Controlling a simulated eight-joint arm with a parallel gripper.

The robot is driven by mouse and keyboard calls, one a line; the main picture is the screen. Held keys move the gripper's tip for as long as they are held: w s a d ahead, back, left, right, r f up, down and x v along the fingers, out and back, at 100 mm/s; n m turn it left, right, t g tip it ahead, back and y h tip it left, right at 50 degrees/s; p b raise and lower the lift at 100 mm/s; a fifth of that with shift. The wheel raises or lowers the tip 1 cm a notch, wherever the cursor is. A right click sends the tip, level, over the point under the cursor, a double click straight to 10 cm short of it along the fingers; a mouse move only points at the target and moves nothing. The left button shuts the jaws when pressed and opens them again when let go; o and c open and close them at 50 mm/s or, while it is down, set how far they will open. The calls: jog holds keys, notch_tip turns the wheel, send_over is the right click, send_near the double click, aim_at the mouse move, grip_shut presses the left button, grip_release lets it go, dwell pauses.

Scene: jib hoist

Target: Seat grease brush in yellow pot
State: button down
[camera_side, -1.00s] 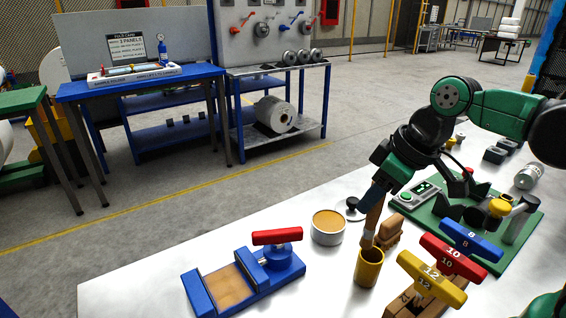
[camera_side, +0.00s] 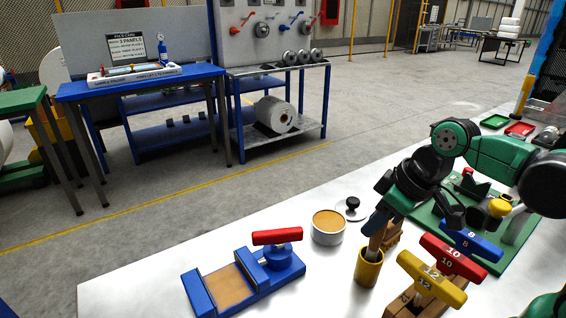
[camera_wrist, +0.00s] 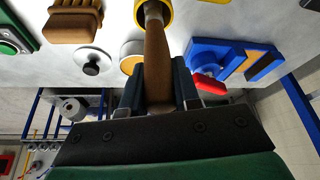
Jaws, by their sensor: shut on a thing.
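The grease brush (camera_side: 376,242) has a wooden handle and stands nearly upright, its lower end inside the mouth of the yellow pot (camera_side: 369,273). Its bristles are hidden in the pot. My gripper (camera_side: 379,222) is shut on the handle just above the pot. In the wrist view, the brush handle (camera_wrist: 157,50) runs from between my gripper's fingers (camera_wrist: 158,88) to a pale metal collar at the yellow pot (camera_wrist: 141,12). Whether the brush touches the pot's floor cannot be seen.
An open tin of tan grease (camera_side: 328,230) stands left of the pot. A blue fixture with a red handle (camera_side: 277,237) is farther left. Numbered T-handles (camera_side: 432,278) crowd the right. A wooden-backed brush (camera_wrist: 73,24) lies close by. The front-left bench is clear.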

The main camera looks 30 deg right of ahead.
aim_at(370, 248)
jog(key=shift+f, duration=1.5)
dwell(1.1)
jog(key=c, duration=0.6)
grip_release()
jog(key=shift+o, duration=0.2)
jog(key=shift+r, duration=0.1)
jog(key=shift+v, duration=2.65)
jog(key=shift+w+r+m+t+h, duration=0.15)
jog(key=shift+w+m+t, duration=0.25)
jog(key=shift+w+m, duration=0.2)
jog(key=shift+w+r+m+t+h, duration=0.15)
jog(key=shift+w+m+t, duration=0.25)
jog(key=shift+w+m, duration=0.2)
jog(key=shift+w+d+m+t+h, duration=0.15)
jog(key=shift+w+m+t+h, duration=0.25)
jog(key=shift+w+m+t, duration=0.15)
